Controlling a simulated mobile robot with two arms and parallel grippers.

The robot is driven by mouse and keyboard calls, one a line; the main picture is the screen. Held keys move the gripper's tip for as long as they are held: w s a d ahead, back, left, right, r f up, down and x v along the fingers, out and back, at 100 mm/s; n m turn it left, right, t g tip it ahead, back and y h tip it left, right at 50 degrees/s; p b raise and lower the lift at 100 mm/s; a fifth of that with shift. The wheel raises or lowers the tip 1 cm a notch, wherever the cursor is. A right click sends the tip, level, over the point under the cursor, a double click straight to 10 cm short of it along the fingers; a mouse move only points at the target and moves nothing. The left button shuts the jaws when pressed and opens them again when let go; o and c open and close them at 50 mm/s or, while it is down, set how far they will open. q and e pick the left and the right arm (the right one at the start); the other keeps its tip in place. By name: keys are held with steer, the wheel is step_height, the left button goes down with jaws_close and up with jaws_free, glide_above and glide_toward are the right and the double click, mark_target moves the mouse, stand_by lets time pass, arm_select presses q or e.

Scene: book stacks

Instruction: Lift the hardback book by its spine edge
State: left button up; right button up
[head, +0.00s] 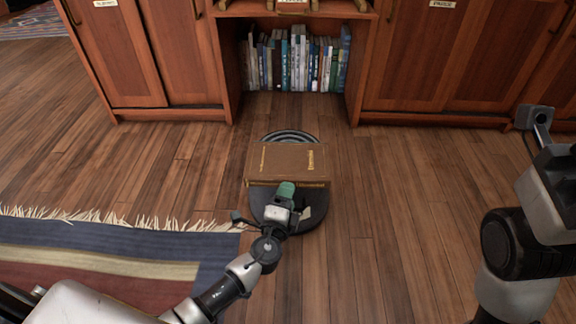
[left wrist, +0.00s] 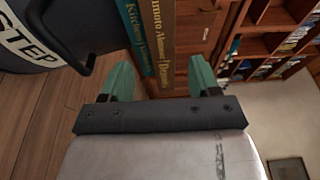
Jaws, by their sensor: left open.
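A brown hardback book (head: 290,160) with gold lettering lies flat on a round dark step stool (head: 313,213), its spine facing me. In the left wrist view its spine (left wrist: 160,38) shows beside the teal spine of a second book (left wrist: 131,25), which lies between it and the stool. My left gripper (head: 287,192) is at the front of the stack, near the spine. Its green fingers (left wrist: 161,78) are open, with the spines showing beyond the gap; I see no grip on either book. In the head view the gripper hides part of the lower spine. My right gripper's fingers are out of view.
A wooden cabinet (head: 440,60) stands behind, with a row of books (head: 295,62) in its low open shelf. A fringed striped rug (head: 100,255) lies at lower left. The wooden floor (head: 400,190) right of the stool is clear. My right arm (head: 520,245) is at far right.

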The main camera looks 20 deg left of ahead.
mark_target(288, 164)
arm_select(q)
steer(key=w, duration=0.3)
steer(key=w+b, duration=0.1)
steer(key=w, duration=0.1)
steer(key=shift+w+a+r, duration=0.1)
steer(key=shift+a, duration=0.25)
jaws_close()
steer(key=shift+r, duration=0.15)
